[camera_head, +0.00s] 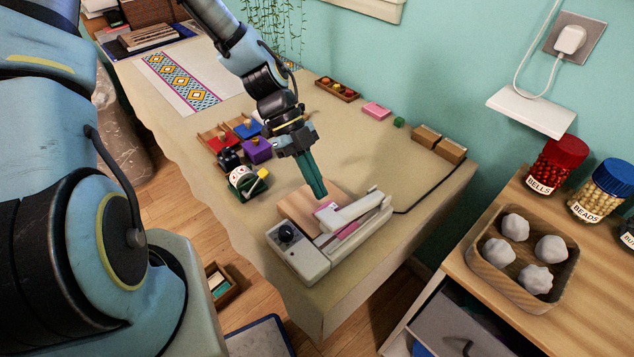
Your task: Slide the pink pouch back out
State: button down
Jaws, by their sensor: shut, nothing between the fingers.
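The pink pouch (326,207) lies at a white sealer-like device (298,258) near the front end of the table. Its near part rests on a wooden board (295,212), and a pink strip also shows under the device's long raised arm (358,209). The arm hides the middle of the pouch. My gripper (321,194) points down with green fingers shut and empty. Its tips are just above the board, close to the pouch's exposed edge. I cannot tell whether they touch the pouch.
A green and white tape-like item (245,182) and a purple box (257,150) stand left of the board. A black cord (428,197) runs from the device. The table's right-middle is clear.

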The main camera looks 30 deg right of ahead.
aim_at(317, 208)
jog(key=p+x, duration=0.1)
jog(key=x, duration=0.6)
jog(key=shift+s+f+p, duration=0.1)
jog(key=shift+f+p, duration=0.15)
jog(key=shift+p, duration=0.1)
jog(key=w, duration=0.2)
jog(key=w+a+b, duration=0.1)
jog(key=w, duration=0.2)
jog(key=shift+w+a, duration=0.2)
jog(key=shift+w, duration=0.15)
